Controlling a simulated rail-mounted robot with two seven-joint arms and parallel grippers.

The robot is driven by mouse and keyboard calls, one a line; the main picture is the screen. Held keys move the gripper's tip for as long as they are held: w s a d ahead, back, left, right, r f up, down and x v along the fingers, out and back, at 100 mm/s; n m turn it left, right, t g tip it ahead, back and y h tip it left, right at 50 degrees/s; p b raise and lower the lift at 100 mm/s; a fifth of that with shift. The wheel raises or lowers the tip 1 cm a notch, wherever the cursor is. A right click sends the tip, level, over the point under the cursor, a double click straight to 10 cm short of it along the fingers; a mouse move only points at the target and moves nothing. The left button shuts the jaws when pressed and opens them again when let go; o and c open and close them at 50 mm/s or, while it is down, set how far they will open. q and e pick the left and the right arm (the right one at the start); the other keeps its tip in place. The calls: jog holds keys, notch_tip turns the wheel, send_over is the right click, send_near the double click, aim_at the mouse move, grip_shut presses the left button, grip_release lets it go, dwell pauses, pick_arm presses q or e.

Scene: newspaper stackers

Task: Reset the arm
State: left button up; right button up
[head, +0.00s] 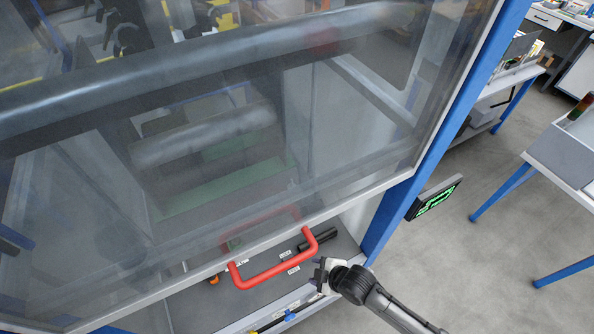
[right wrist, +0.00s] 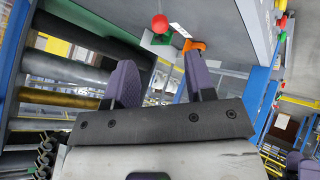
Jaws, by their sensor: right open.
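My right arm comes in from the bottom right of the head view. Its gripper (head: 321,274) is beside the red handle (head: 272,272), just right of and below its right end. I cannot tell whether they touch. In the right wrist view the two purple-grey fingers of the right gripper (right wrist: 162,80) stand well apart, with nothing between them. My left gripper is not in view.
The red handle is on the lower edge of a large transparent guard with a blue frame (head: 447,122). Behind it are rollers (head: 205,132). A small screen with green marks (head: 436,198) is right of the frame. Worktables (head: 570,150) stand farther right, with open floor (head: 455,255) between.

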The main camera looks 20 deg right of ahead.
jog(key=s+d+r+m+g+h, duration=0.2)
jog(key=s+d+r+m+h, duration=0.25)
jog(key=s+r+m, duration=0.6)
jog(key=s+f+m+g, duration=0.1)
jog(key=s+f+g, duration=0.15)
jog(key=s, duration=0.85)
notch_tip(320, 180, up, 13)
jog(key=p, duration=1.3)
jog(key=shift+w+d, duration=0.15)
jog(key=shift+w, duration=0.1)
